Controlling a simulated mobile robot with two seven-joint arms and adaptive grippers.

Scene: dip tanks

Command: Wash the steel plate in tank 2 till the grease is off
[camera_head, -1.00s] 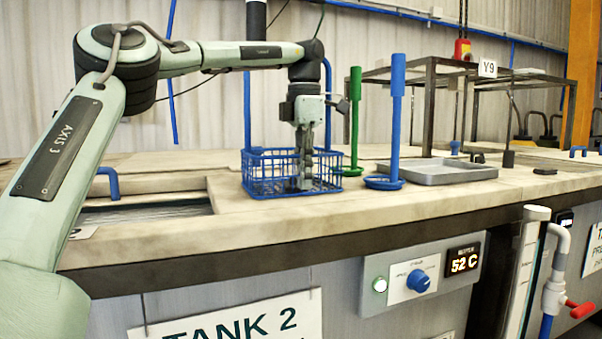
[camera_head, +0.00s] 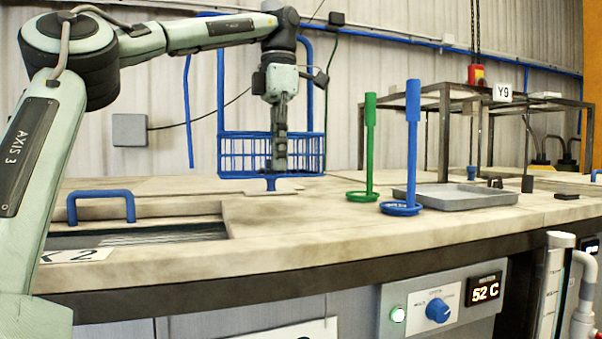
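My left gripper (camera_head: 280,160) points straight down at the blue wire basket (camera_head: 232,155), its fingers close together against the basket's mesh. The basket, with its tall blue handle, appears off the worktop, above a pale lid with a small blue knob (camera_head: 270,183). I cannot make out the steel plate; the fingers and mesh may hide it. Tank 2's opening (camera_head: 140,238) is at the left, partly uncovered, beside a label ending in "2" (camera_head: 75,256). I cannot make out any grease. My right gripper is out of view.
A green stand (camera_head: 370,145) and a blue stand (camera_head: 412,150) with ring bases are right of the basket. A grey tray (camera_head: 465,196) lies beyond them, near a dark metal frame marked Y9 (camera_head: 503,92). The display (camera_head: 486,291) reads 52 C.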

